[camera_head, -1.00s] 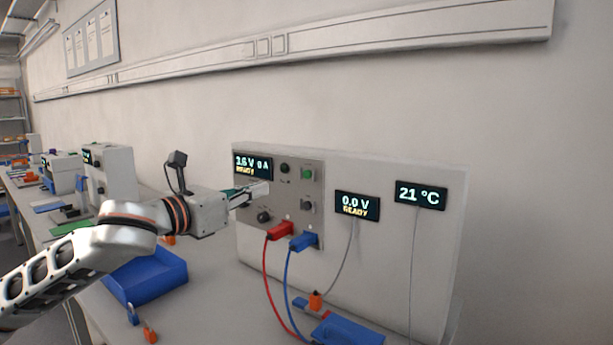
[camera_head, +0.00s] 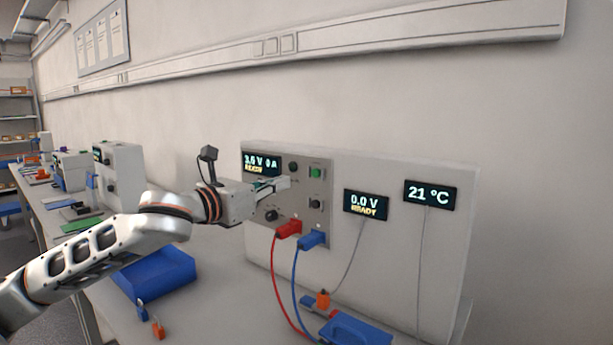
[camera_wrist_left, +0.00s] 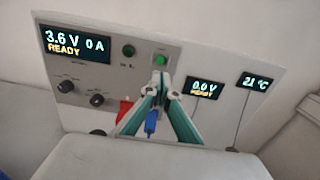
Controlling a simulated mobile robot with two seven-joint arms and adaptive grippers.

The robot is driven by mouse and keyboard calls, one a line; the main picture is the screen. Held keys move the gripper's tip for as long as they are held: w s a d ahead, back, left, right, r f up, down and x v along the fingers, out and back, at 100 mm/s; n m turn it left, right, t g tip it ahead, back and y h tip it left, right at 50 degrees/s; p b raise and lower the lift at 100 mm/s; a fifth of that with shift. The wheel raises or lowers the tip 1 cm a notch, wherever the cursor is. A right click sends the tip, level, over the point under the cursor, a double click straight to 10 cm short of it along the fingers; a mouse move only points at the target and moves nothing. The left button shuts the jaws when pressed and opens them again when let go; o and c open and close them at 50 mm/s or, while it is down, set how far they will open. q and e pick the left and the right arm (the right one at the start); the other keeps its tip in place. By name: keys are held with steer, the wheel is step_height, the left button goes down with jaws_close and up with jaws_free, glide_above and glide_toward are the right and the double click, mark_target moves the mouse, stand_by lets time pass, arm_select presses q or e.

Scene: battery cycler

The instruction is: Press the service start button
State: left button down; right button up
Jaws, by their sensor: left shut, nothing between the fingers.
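The green button also shows in the left wrist view (camera_wrist_left: 161,60), just beyond the fingertips. My left gripper (camera_head: 286,182) is shut and empty, in front of the panel, left of and slightly below the green button. In the left wrist view its closed fingertips (camera_wrist_left: 160,82) point at the area just below the button. I cannot tell any contact. My right gripper is not in view.
A round dark button (camera_head: 293,167), a black switch (camera_head: 315,202) and a knob (camera_head: 271,214) sit nearby. The display (camera_head: 261,165) reads 3.6 V, 0 A, READY. Red (camera_head: 289,229) and blue (camera_head: 312,239) plugs with cables hang below. A blue bin (camera_head: 155,275) stands on the bench.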

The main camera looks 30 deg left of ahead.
mark_target(315, 173)
arm_select(q)
steer(key=w, duration=0.2)
steer(key=w+p, duration=0.1)
steer(key=w, duration=0.5)
steer(key=shift+w+d, duration=0.1)
steer(key=shift+d, duration=0.25)
steer(key=shift+w, duration=0.75)
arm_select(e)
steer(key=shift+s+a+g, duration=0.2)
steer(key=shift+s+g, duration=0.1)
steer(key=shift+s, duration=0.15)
arm_select(q)
steer(key=shift+p, duration=0.3)
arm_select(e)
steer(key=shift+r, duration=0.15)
